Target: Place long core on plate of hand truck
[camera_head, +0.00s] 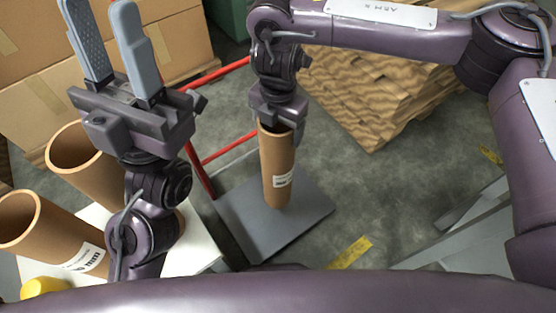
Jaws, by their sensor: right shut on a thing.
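The long core (276,174) is a brown cardboard tube with a white label, upright or nearly so. My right gripper (277,118) is shut on its upper rim. Its lower end is over the grey plate (243,222) of the red-framed hand truck (230,147); I cannot tell for sure whether it touches the plate. My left gripper (110,45) is raised at the upper left, fingers pointing up and apart, open and empty.
Two wider brown cores (72,150) (30,222) stand on a white surface (205,247) at the lower left, with a yellow object (45,288). Cardboard boxes (40,75) fill the upper left. A brown stack (370,95) stands behind right. Grey floor (350,190) is open right of the plate.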

